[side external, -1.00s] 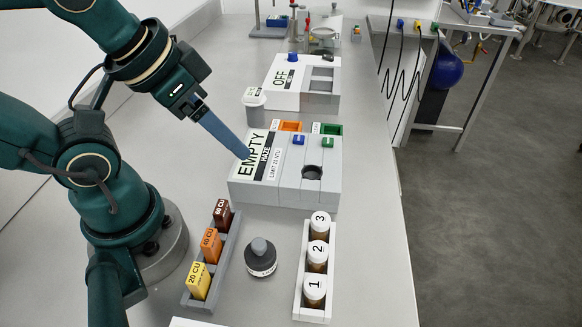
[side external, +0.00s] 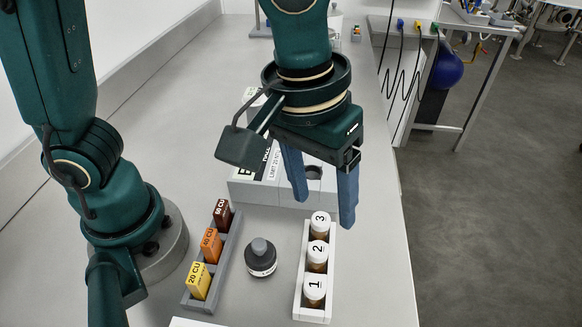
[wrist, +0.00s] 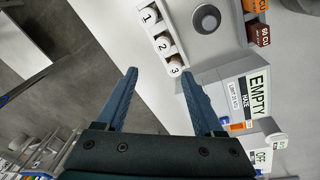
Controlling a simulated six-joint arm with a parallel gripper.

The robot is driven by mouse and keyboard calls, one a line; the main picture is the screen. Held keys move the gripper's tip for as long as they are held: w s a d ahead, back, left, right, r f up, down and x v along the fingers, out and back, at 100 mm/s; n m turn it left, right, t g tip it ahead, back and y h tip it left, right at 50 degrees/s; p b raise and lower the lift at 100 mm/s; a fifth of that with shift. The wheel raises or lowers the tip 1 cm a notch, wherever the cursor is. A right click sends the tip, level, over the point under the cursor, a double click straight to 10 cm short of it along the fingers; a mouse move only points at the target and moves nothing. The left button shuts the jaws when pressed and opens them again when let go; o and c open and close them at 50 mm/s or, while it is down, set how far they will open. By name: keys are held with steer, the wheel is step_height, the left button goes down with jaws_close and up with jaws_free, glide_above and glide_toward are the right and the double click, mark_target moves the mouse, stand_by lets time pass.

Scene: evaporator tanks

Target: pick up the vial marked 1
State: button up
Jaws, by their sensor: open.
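The vial marked 1 (side external: 315,288) stands upright in the near end of a white rack (side external: 299,312), with a white cap and brown body. Vial 2 (side external: 317,254) and vial 3 (side external: 320,224) stand behind it in the same rack. In the wrist view, vial 1 (wrist: 150,15) is the farthest of the three from my fingers, and vial 3 (wrist: 174,69) is the nearest. My gripper (side external: 322,212) is open and empty, its blue fingers pointing down near the rack's far end. In the wrist view the gripper (wrist: 160,84) shows its fingers spread apart.
A dark bottle with a grey cap (side external: 260,258) stands left of the rack. Beyond it, a grey holder (side external: 228,249) carries yellow, orange and brown blocks. The machine labelled EMPTY (wrist: 228,88) stands behind the rack. Bare bench lies right of the rack.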

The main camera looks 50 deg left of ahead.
mark_target(315, 284)
steer(key=s+d+f+m, duration=0.1)
steer(key=s+d+f, duration=0.1)
steer(key=s+d+f+m+g+y, duration=0.1)
steer(key=s+d+f, duration=0.1)
steer(key=f, duration=0.1)
steer(key=shift+d, duration=0.25)
steer(key=shift+f, duration=2.5)
jaws_close()
